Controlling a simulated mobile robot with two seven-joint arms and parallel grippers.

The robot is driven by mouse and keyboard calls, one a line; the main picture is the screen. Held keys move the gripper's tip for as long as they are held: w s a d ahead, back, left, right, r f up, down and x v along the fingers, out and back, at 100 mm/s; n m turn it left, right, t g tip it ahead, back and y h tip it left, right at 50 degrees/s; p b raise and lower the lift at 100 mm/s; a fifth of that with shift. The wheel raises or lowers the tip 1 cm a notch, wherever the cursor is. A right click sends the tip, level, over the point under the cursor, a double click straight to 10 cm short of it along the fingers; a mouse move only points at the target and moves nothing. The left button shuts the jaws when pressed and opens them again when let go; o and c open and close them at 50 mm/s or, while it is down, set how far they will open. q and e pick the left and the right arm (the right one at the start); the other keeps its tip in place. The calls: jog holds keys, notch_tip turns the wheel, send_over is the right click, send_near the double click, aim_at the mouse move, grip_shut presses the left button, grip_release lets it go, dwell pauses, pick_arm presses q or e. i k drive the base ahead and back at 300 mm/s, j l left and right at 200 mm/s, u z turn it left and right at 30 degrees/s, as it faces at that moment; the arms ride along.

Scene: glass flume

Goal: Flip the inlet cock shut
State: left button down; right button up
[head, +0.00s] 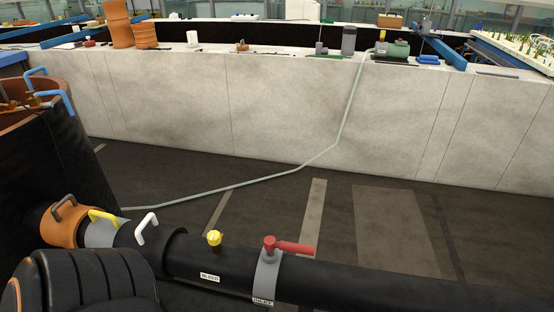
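The inlet cock has a red lever handle (294,248) on top of a grey collar (267,272) around a large black pipe (360,283). The lever points right from its red hub, roughly along the pipe. A small white label (262,301) on the collar seems to read "INLET". Neither of my grippers is in view, and nothing touches the lever.
A yellow knob (214,238) sits on the pipe left of the cock, above a label (210,278).

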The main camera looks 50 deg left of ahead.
aim_at(270, 244)
jog(key=k+j, duration=0.1)
jog(key=j, duration=0.3)
jog(key=k+j, duration=0.1)
jog(key=j, duration=0.3)
jog(key=k+j, duration=0.1)
jog(key=j, duration=0.3)
